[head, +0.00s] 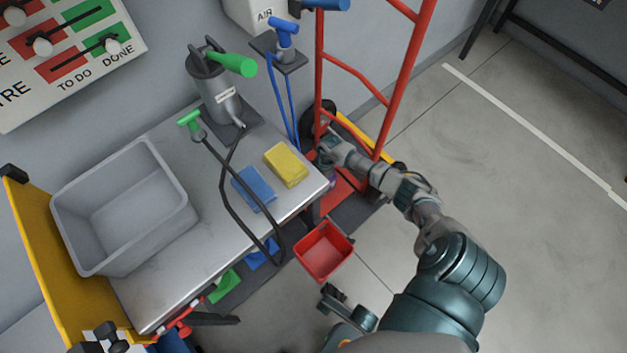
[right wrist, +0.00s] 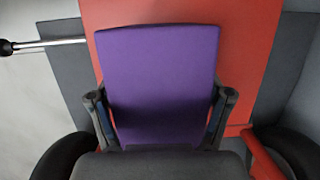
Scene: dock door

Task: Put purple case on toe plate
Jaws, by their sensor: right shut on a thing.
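The purple case (right wrist: 158,80) fills the middle of the right wrist view, between the two fingers of my right gripper (right wrist: 160,112), which is shut on its sides. The red toe plate (right wrist: 245,60) lies behind the case in that view; I cannot tell whether they touch. In the head view my right gripper (head: 328,152) reaches down at the red hand truck, above the toe plate (head: 345,190). Only a sliver of the purple case (head: 330,183) shows there. What looks like my left gripper (head: 333,299) is low in the middle; its jaws are unclear.
The hand truck's red frame (head: 399,85) rises close beside my right arm. A metal cart (head: 150,290) holds a grey bin (head: 125,215), a blue sponge (head: 253,188) and a yellow sponge (head: 286,165). A red bin (head: 325,250) is at its right. The floor at right is clear.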

